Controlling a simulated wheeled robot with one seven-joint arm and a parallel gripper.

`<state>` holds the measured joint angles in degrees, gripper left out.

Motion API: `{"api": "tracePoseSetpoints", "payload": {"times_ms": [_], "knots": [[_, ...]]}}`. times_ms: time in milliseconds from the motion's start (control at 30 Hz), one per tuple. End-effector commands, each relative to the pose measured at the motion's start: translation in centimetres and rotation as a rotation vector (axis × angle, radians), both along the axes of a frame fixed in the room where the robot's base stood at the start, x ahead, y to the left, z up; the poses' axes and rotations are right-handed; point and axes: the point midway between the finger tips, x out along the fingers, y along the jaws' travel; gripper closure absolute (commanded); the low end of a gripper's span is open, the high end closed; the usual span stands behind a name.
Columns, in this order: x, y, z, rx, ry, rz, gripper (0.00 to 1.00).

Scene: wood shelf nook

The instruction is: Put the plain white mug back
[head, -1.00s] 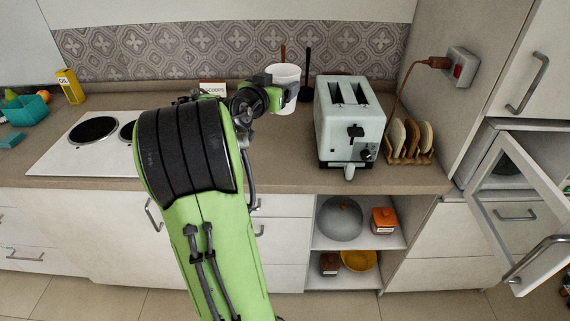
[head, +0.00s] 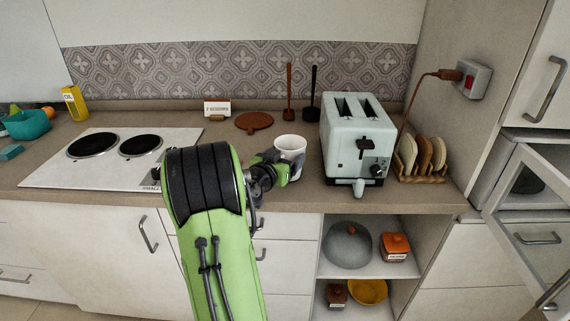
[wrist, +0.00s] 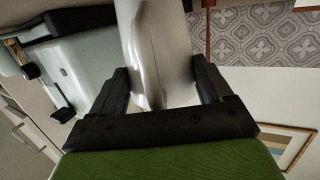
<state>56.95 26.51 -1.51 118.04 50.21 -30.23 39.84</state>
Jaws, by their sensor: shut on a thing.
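The plain white mug (head: 291,146) is in my gripper (head: 277,160), left of the toaster in the head view, over the front part of the counter. My gripper reaches it from the left and is shut on it. In the wrist view the mug (wrist: 157,45) fills the space between the two dark fingers (wrist: 160,90). I cannot tell for sure whether the mug's base touches the counter.
A pale green toaster (head: 352,140) stands close to the mug's right, with a toast rack (head: 424,160) beyond. Behind are a round brown board (head: 254,122), a small sign (head: 217,107) and two upright utensils (head: 311,95). A hob (head: 100,165) lies left. An open shelf (head: 400,262) is below.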

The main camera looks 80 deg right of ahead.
Motion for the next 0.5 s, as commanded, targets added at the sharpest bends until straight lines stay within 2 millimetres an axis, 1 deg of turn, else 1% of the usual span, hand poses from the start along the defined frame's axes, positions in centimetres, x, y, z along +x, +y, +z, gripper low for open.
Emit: {"api": "tracePoseSetpoints", "payload": {"times_ms": [33, 200, 367, 400, 467, 500], "knots": [[-0.03, -0.04, -0.37, -0.005, 0.001, 0.000, 0.86], [-0.03, -0.03, -0.08, -0.007, -0.001, 0.000, 0.86], [-0.02, -0.03, -0.44, -0.007, -0.001, 0.000, 0.86], [0.01, -0.01, -0.55, -0.002, -0.001, 0.000, 0.17], [0.00, -0.01, -0.50, -0.002, -0.001, 0.000, 0.07], [0.00, -0.02, -0.49, -0.002, -0.001, 0.000, 0.01]]}}
